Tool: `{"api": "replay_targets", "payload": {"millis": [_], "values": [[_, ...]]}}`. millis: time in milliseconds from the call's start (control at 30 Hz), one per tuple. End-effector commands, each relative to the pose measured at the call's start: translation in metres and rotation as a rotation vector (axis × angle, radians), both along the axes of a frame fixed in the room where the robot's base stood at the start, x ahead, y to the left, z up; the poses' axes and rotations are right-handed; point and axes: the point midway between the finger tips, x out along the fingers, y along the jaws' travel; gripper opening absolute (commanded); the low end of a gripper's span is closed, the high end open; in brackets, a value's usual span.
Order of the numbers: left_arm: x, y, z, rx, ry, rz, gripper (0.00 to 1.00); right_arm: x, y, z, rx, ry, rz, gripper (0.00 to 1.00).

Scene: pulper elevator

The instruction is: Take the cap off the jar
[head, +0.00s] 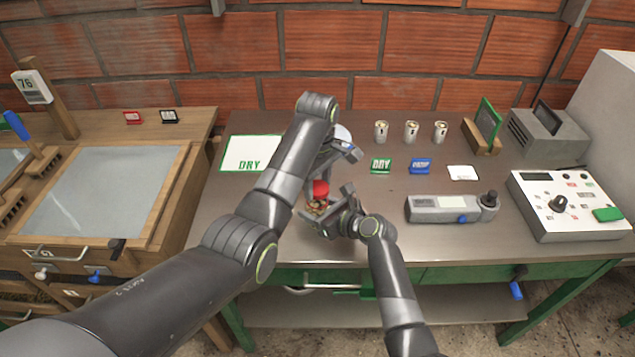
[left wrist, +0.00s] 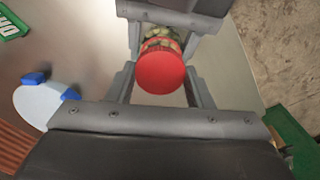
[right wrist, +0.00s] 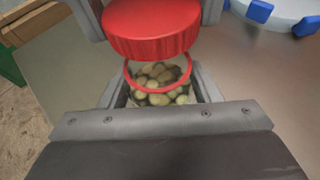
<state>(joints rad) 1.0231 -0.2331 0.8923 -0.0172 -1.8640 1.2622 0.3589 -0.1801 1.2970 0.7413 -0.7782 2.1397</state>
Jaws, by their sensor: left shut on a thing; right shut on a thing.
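The red cap (head: 320,188) is held between the fingers of my left gripper (head: 325,183). It also shows in the left wrist view (left wrist: 160,72) and in the right wrist view (right wrist: 150,30). The clear jar (head: 317,207) is just below it, held by my right gripper (head: 328,208). In the right wrist view the jar (right wrist: 158,84) has a red ring at its mouth and greenish-brown beans inside. A gap shows there between the cap and the open mouth. My left arm hides part of the table behind.
A white round thing with blue tabs (left wrist: 42,105) stands behind the grippers. A green-edged DRY mat (head: 240,152) lies left.

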Motion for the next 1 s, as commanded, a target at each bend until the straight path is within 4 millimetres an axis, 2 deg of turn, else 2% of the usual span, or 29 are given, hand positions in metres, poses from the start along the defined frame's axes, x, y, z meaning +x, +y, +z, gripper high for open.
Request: {"api": "replay_targets", "payload": {"millis": [167, 400, 600, 633, 800, 1000], "values": [[0.001, 0.0, 0.012, -0.001, -0.002, 0.0, 0.2, 0.0, 0.0, -0.001, 0.0, 0.002, 0.001, 0.0], [0.001, 0.0, 0.039, 0.001, -0.002, 0.0, 0.2, 0.0, 0.0, -0.001, 0.0, 0.002, 0.001, 0.0], [0.0, 0.0, 0.04, 0.001, -0.001, 0.0, 0.2, -0.001, 0.0, -0.001, 0.0, 0.002, 0.001, 0.0], [0.0, 0.0, 0.04, 0.001, -0.001, 0.0, 0.2, 0.0, 0.0, -0.001, 0.0, 0.002, 0.001, 0.6], [0.0, 0.0, 0.04, 0.0, 0.0, 0.0, 0.2, 0.0, 0.0, -0.001, 0.0, 0.002, 0.001, 0.82], [0.0, 0.0, 0.04, 0.0, 0.0, 0.0, 0.2, 0.0, 0.0, 0.0, -0.001, 0.001, 0.0, 0.82]]}}
